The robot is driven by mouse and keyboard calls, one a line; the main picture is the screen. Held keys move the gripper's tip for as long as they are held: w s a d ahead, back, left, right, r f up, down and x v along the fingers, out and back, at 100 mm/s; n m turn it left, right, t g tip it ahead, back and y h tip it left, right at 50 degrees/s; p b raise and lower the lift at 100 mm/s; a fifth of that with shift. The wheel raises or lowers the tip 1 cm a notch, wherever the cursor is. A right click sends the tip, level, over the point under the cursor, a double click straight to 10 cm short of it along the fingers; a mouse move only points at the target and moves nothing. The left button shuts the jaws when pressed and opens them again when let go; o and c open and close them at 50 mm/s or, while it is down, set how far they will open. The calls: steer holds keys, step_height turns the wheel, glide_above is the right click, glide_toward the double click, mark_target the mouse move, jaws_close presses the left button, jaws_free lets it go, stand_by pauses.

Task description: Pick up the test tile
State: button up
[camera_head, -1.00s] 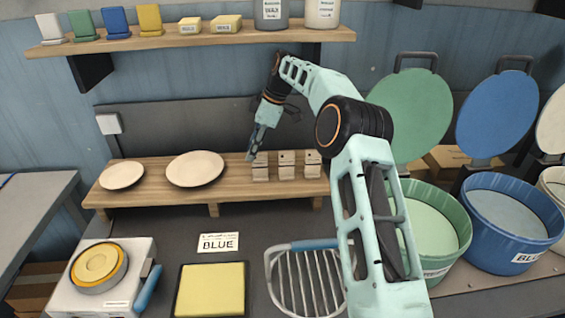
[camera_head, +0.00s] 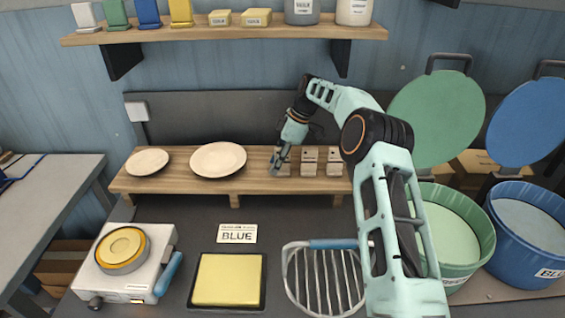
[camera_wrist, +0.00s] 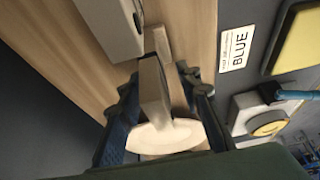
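Three small beige test tiles stand in a row on the wooden shelf: a left one (camera_head: 284,170), a middle one (camera_head: 309,162) and a right one (camera_head: 334,162). My gripper (camera_head: 276,168) is down at the left tile and partly covers it. In the wrist view my gripper (camera_wrist: 160,100) is open, with one dark finger on each side of an upright pale tile (camera_wrist: 154,95) with a broad foot. Bare wood shows between the tile and the right finger. Any contact with the left finger is unclear.
Two pale plates (camera_head: 218,160) lie left of the tiles on the shelf (camera_head: 180,185). A neighbouring tile (camera_wrist: 108,25) is close to the fingers. Below are a BLUE card (camera_head: 237,234), a yellow pad (camera_head: 228,280) and a wire rack (camera_head: 325,280). Glaze buckets (camera_head: 450,230) stand right.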

jaws_close()
steer(key=shift+r, duration=0.2)
